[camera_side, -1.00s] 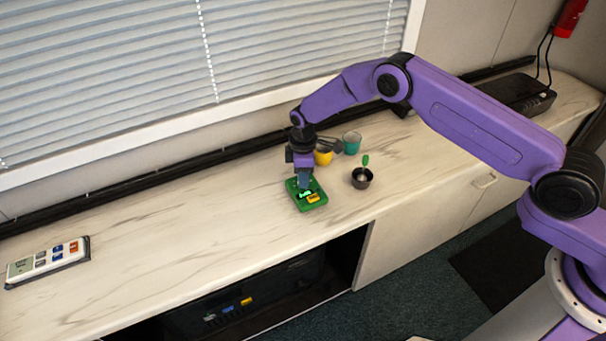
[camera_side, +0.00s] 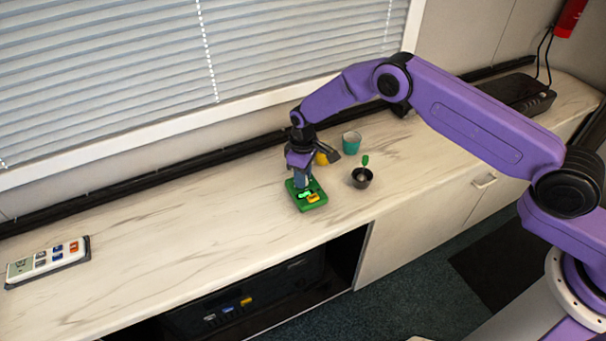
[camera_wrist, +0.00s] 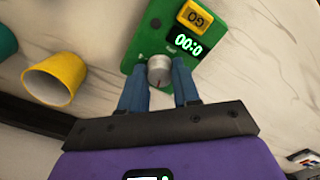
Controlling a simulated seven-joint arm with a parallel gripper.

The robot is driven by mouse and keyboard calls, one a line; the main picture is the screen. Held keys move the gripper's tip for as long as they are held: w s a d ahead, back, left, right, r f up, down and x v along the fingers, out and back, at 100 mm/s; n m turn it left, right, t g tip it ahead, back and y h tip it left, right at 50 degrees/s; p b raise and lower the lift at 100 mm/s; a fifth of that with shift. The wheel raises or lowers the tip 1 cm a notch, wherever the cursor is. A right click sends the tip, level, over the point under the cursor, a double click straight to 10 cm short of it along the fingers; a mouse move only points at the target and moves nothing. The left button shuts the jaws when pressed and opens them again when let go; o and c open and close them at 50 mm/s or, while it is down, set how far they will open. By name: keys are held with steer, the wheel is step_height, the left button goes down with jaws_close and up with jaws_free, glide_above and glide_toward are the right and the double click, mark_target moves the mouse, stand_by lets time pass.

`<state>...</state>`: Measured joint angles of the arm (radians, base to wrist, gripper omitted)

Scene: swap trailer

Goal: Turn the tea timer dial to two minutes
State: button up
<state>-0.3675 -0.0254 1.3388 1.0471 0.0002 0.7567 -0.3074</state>
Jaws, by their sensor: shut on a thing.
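The tea timer (camera_side: 308,199) is a green box on the counter, with a lit display and a yellow button. In the wrist view the timer (camera_wrist: 150,40) has a yellow GO button (camera_wrist: 196,18) and a display (camera_wrist: 186,42) that appears to read 00:0, upside down; its last part is hard to read. My gripper (camera_wrist: 160,72) points down over the timer, its blue fingers shut on the silvery round dial (camera_wrist: 159,70). A small red mark shows on the dial. In the side view my gripper (camera_side: 302,185) hides the dial.
A small dark bowl (camera_side: 361,178) with a green-tipped item is to the right. A remote-like panel (camera_side: 48,262) lies far left; the counter between is clear.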

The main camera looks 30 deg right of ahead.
steer(key=shift+w+m, duration=0.1)
steer(key=shift+m, duration=1.6)
steer(key=o, duration=1.1)
steer(key=shift+c, duration=0.2)
step_height(320, 180, up, 18)
steer(key=shift+f, duration=0.25)
